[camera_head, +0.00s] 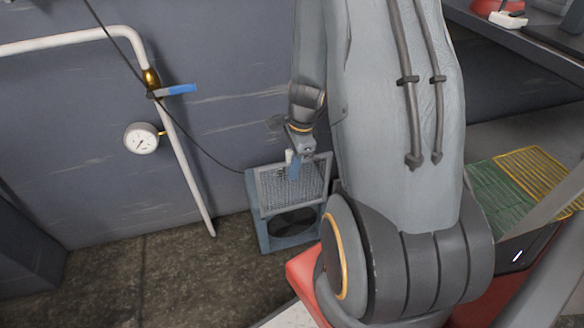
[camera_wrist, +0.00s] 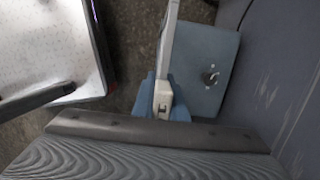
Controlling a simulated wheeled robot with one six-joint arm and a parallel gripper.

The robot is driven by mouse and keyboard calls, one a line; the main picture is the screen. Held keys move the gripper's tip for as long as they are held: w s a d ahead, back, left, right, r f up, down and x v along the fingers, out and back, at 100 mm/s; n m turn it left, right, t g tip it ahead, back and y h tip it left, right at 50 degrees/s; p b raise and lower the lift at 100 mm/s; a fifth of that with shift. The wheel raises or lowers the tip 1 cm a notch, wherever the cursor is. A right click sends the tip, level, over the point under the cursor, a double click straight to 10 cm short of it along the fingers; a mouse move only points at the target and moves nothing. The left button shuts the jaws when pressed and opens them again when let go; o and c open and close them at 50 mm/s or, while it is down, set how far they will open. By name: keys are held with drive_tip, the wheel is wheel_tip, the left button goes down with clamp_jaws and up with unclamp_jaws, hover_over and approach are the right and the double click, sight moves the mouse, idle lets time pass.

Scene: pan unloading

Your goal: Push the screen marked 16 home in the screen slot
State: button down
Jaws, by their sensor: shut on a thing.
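The screen (camera_head: 308,184) is a light mesh panel in a pale frame, standing nearly upright. No number is readable on it. My gripper (camera_head: 292,165) is shut on the white tab at its top edge. In the wrist view, blue fingers (camera_wrist: 163,98) close around that tab, and the screen (camera_wrist: 168,38) shows nearly edge-on. The screen is at the front of a blue-grey box (camera_head: 263,236), covering its upper part, with a dark round opening visible below. The box top (camera_wrist: 205,97) also shows in the wrist view. The slot is hidden, so I cannot tell how deep the screen sits.
A wall with a white pipe (camera_head: 187,160), blue-handled valve (camera_head: 176,90) and gauge (camera_head: 141,138) is behind and left. A small metal fitting (camera_wrist: 210,76) stands on the box top. Bare floor (camera_head: 180,275) lies left of the box. Green and yellow grates (camera_head: 505,190) are at right.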

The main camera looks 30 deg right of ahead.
wheel_tip(320, 180, down, 10)
drive_tip(key=b, duration=0.7)
drive_tip(key=shift+r+b, duration=0.2)
drive_tip(key=shift+b, duration=0.2)
idle(6.5)
